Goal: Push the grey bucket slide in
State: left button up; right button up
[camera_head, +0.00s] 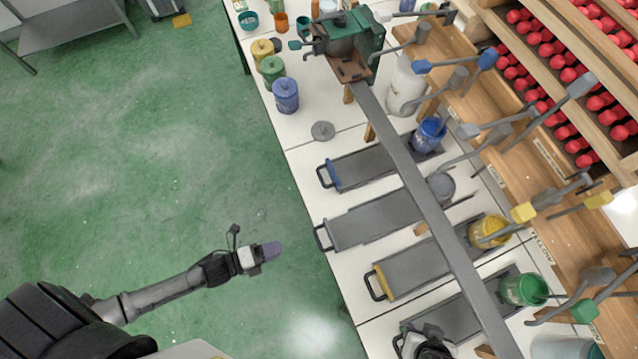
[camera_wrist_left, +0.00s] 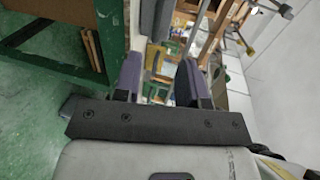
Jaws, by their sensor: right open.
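The grey bucket slide (camera_head: 375,219) is a long grey tray lying across the white table in the head view, its dark loop handle at the left end near the table edge. The grey bucket (camera_head: 440,186) is at its far end, beyond the long metal rail that crosses over the slide. My left gripper (camera_head: 268,250) is over the green floor, left of the handle and apart from it. Its purple fingers stand apart and empty in the left wrist view (camera_wrist_left: 160,82). My right gripper (camera_head: 430,346) is at the bottom edge, by the green bucket's slide; its fingers are mostly hidden.
The blue slide (camera_head: 365,166) lies above the grey one, the yellow slide (camera_head: 412,270) below. A long metal rail (camera_head: 425,200) passes over all the slides. Lidded pots (camera_head: 285,95) stand at the table's upper left. Ladles hang along the wooden shelf (camera_head: 500,130).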

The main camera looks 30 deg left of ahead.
aim_at(318, 240)
pick_arm(q)
jog(key=x, duration=0.9)
jog(key=s+d+x, duration=0.1)
jog(key=x, duration=0.3)
jog(key=shift+w+d+f, duration=0.1)
jog(key=shift+d+f, duration=0.05)
grip_shut()
